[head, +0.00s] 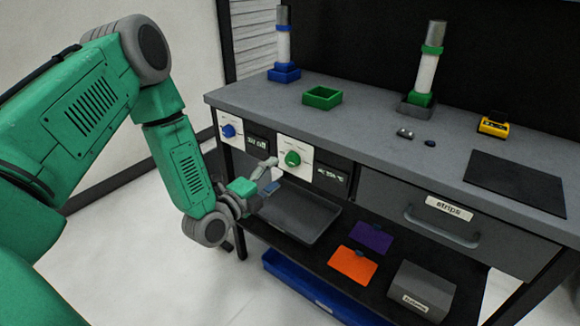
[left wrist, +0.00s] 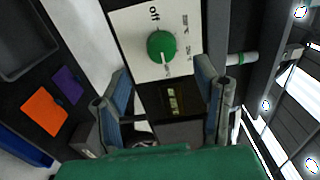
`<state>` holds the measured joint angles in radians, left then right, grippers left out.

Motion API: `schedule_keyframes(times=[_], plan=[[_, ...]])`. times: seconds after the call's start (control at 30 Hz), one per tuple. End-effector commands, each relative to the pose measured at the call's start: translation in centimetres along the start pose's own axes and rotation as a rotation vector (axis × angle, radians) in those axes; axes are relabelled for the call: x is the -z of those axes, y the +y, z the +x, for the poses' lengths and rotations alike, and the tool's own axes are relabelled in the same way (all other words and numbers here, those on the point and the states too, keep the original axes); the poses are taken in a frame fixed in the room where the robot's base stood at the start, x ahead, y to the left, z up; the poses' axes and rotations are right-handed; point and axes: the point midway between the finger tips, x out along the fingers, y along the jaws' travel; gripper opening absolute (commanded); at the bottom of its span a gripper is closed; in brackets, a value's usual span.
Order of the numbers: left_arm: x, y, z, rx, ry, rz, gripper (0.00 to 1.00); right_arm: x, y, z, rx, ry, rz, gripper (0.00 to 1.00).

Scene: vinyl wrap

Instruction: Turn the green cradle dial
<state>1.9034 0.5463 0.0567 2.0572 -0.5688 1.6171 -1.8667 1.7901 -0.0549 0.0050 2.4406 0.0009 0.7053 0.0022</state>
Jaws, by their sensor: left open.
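The green dial (head: 292,158) sits on a white panel on the front of the workbench. In the left wrist view the green dial (left wrist: 161,46) is large, with "off" and other small markings around it. A pale line shows on its face. My left gripper (head: 271,175) is in front of and below the dial in the head view. In the left wrist view my left gripper (left wrist: 163,75) has its blue-padded fingers spread apart and empty, just short of the dial. A dark display (head: 332,173) is beside the dial. My right gripper is not in view.
A blue dial (head: 228,131) is on the panel to the left. Below are a grey tray (head: 300,222), purple card (head: 371,237), orange card (head: 353,266) and grey box (head: 421,290) on a shelf. A green square cradle (head: 322,96) stands on the bench top.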

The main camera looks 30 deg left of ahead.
Motion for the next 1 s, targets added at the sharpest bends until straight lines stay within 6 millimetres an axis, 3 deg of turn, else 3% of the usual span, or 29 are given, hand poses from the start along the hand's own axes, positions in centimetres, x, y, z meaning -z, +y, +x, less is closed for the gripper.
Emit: schedule_keyframes(times=[0.1,0.3,0.73,0.77,0.9,1.0], plan=[[0.0,0.1,2.5,0.004,-0.001,0.0,0.56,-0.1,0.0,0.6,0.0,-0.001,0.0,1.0],[0.0,0.1,5.4,0.001,0.0,-0.001,0.56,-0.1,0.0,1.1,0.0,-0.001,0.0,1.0],[0.0,0.0,6.5,-0.002,0.0,-0.002,0.56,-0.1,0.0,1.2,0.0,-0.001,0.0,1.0],[0.0,0.0,6.5,-0.002,0.0,-0.002,0.52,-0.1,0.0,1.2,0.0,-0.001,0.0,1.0],[0.0,0.1,6.5,-0.002,0.0,-0.002,0.06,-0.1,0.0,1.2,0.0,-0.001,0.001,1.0],[0.0,0.1,6.5,-0.003,0.0,-0.002,0.07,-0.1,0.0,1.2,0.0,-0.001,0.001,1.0]])
